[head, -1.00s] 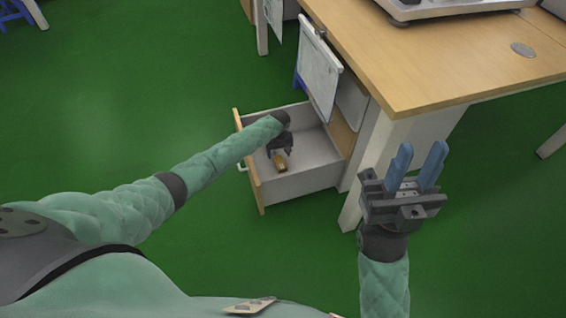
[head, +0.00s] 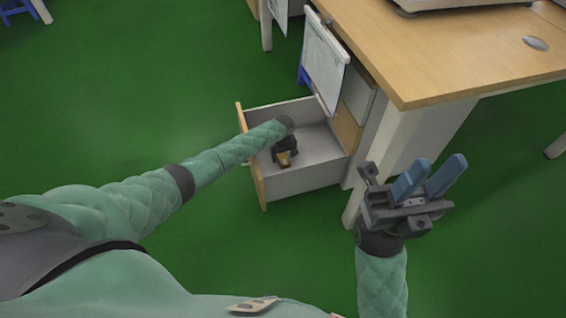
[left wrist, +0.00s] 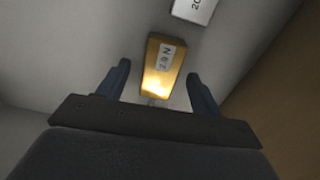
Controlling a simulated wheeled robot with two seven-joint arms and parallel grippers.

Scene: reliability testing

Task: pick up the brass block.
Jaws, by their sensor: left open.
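The brass block (head: 285,160) lies on the floor of the open drawer (head: 318,180). In the left wrist view the brass block (left wrist: 161,66) shows a white label reading "20N", and its near end lies between the fingers. My left gripper (head: 286,150) reaches down into the drawer from the left, close over the block; in the left wrist view its two fingers (left wrist: 158,82) are apart on either side of the block, with gaps to both sides. My right gripper (head: 424,178) is raised beside the desk, its two blue fingers apart and nothing between them.
The drawer's wooden front (head: 252,165) stands on the left, and the desk (head: 440,70) is above right. A white labelled piece (left wrist: 196,10) lies beyond the block in the drawer. A hanging clipboard-like sheet (head: 325,62) is close behind the drawer.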

